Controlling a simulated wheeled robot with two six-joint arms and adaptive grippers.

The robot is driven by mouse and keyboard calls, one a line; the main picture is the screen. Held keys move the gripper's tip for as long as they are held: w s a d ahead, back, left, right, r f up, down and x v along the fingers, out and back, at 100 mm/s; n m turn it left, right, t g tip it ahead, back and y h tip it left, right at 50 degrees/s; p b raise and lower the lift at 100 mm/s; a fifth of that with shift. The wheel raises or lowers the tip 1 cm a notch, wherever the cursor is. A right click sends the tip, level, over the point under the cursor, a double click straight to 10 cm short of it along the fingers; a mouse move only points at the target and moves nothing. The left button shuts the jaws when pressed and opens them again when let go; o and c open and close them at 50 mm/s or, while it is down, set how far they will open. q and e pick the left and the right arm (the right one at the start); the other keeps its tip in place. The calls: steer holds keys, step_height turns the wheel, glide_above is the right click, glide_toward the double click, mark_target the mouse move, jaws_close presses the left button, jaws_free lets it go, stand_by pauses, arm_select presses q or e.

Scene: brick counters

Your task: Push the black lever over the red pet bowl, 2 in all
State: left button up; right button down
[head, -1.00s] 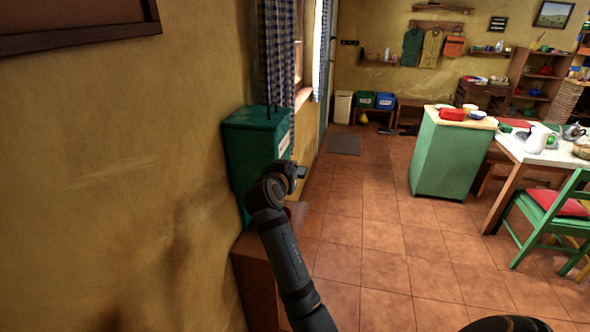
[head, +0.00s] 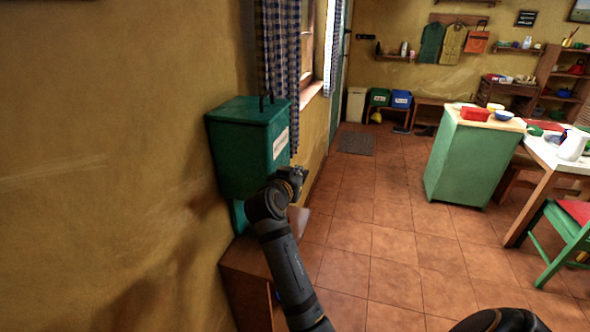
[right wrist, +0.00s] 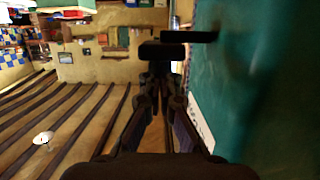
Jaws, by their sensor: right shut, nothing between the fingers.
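The green dispenser box (head: 240,150) is on the wall at left, above a low wooden stand (head: 245,262). My right gripper (head: 295,176) is shut and empty at the box's lower right front. The red pet bowl is not clearly visible; my arm covers most of the stand's top. My left gripper is out of view.
The wall and curtain (head: 280,80) are close behind the box. Open tiled floor (head: 385,235) lies to the right. A green cabinet (head: 470,160) and a table with a green chair (head: 570,225) stand farther right.

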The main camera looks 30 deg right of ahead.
steer(key=shift+w+d+f, duration=0.1)
steer(key=shift+d+f, duration=0.05)
steer(key=shift+f, duration=0.05)
step_height(320, 180, down, 3)
steer(key=b, duration=0.2)
steer(key=shift+f+b, duration=0.2)
steer(key=shift+b, duration=0.2)
steer(key=shift+f, duration=0.1)
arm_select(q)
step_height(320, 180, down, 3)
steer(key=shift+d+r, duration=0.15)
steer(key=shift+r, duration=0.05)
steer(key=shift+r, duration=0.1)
